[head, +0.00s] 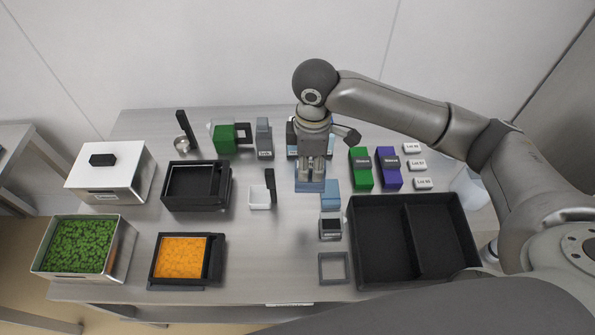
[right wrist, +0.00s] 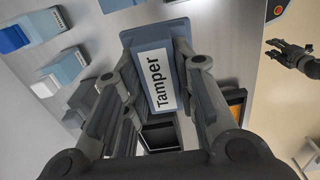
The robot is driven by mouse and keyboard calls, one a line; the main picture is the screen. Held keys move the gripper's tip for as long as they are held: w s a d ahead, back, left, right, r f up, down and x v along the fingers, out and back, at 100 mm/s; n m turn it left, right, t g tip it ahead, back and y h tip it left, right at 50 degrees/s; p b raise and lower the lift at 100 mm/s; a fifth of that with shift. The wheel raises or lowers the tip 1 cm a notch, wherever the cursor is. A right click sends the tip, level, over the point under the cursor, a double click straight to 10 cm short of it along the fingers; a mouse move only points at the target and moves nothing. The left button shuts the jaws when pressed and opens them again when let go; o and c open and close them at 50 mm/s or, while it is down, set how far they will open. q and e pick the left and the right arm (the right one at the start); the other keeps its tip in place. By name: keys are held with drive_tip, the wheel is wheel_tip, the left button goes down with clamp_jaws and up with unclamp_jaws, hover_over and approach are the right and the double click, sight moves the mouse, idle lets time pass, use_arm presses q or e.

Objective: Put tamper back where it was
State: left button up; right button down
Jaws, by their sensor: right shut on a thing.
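The tamper is a blue block with a white label reading "Tamper" (right wrist: 154,80); its lower blue part (head: 310,186) shows below my right gripper in the head view. My right gripper (head: 311,178) is shut on the tamper, with a finger on each side of it in the right wrist view. It is over the middle of the table, in front of a light blue device that it partly hides. I cannot tell whether the tamper touches the table. What looks like my left gripper (right wrist: 288,53) shows dark and small at the right of the right wrist view, away from the tamper.
A light blue block (head: 330,200) and a small labelled block (head: 330,228) stand just right of the tamper. A white scoop (head: 260,200) is to its left. Green (head: 361,170) and purple (head: 389,168) boxes and a large black tray (head: 362,262) are on the right.

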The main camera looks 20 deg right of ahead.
drive_tip(key=w+f+n, duration=0.1)
drive_tip(key=n, duration=0.2)
drive_tip(key=w+f+n, duration=0.1)
drive_tip(key=f+n, duration=0.1)
drive_tip(key=n, duration=0.1)
drive_tip(key=w+f+n, duration=0.1)
drive_tip(key=f+n, duration=0.1)
drive_tip(key=shift+w+a+n, duration=0.25)
drive_tip(key=shift+w+n, duration=0.05)
drive_tip(key=shift+n, duration=0.1)
drive_tip(key=f+n+b, duration=0.1)
drive_tip(key=f+n, duration=0.2)
drive_tip(key=f, duration=0.1)
drive_tip(key=w+f+n+b, duration=0.1)
drive_tip(key=f+n+b, duration=0.1)
drive_tip(key=f+n, duration=0.1)
drive_tip(key=w+f+n+b, duration=0.1)
drive_tip(key=f+n+b, duration=0.1)
drive_tip(key=f+n, duration=0.1)
drive_tip(key=shift+w+a+f+n, duration=0.15)
drive_tip(key=shift+f+n, duration=0.15)
drive_tip(key=shift+f, duration=0.6)
drive_tip(key=shift+f+b, duration=0.45)
drive_tip(key=shift+f, duration=0.3)
use_arm(q)
drive_tip(key=f, duration=0.2)
drive_tip(key=d+f, duration=0.1)
drive_tip(key=f, duration=0.2)
drive_tip(key=shift+w+f, duration=0.1)
drive_tip(key=shift+f, duration=0.25)
